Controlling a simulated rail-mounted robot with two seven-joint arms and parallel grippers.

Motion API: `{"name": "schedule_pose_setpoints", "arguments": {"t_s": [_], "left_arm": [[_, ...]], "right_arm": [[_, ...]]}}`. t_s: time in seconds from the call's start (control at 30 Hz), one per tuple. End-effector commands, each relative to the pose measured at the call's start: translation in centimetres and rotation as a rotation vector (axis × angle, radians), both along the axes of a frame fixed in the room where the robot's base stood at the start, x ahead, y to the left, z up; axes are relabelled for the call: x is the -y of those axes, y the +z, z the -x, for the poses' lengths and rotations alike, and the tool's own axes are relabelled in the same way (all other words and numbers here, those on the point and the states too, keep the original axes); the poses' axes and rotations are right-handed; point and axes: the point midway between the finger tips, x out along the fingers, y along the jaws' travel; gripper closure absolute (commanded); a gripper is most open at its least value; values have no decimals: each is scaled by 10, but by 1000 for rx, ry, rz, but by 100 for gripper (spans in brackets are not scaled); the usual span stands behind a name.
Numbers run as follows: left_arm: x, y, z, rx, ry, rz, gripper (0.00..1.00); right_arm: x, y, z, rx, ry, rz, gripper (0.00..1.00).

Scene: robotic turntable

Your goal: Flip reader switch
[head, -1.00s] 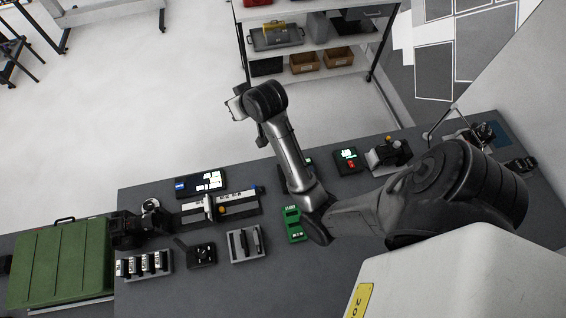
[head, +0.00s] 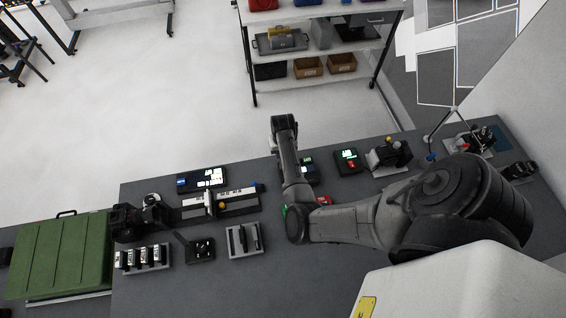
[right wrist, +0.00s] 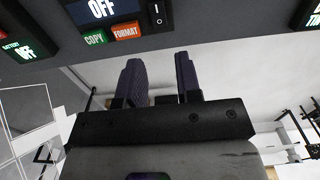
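In the right wrist view, a dark panel shows a lit screen (right wrist: 103,10) reading OFF. A green COPY button (right wrist: 95,38) and a red FORMAT button (right wrist: 127,31) sit below it. A black rocker switch (right wrist: 158,15) marked with a line and a circle is at its right. My right gripper (right wrist: 158,62) is open and empty, its fingers apart, pointing towards the panel below the buttons and switch. No contact with the switch shows. In the head view my right arm hides this gripper and part of the equipment. My left gripper is not in view.
On the grey table, a lit box (head: 347,160) and a clamp-like device (head: 390,155) stand right of my arm. A slide device (head: 222,201), holder (head: 244,240) and green case (head: 60,255) are left.

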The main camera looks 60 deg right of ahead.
Motion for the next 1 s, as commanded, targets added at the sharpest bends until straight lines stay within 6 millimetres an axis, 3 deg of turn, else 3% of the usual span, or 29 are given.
{"name": "schedule_pose_setpoints", "arguments": {"t_s": [0.2, 0.43, 0.7, 1.0], "left_arm": [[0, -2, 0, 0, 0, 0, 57], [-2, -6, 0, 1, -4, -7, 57], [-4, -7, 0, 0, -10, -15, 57], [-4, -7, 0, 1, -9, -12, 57]], "right_arm": [[0, -42, 0, -2, 0, -2, 68], [0, -72, 0, -1, 0, -1, 68], [0, -85, 0, 1, -1, 2, 68], [0, -86, 0, 1, -1, 2, 68]]}}
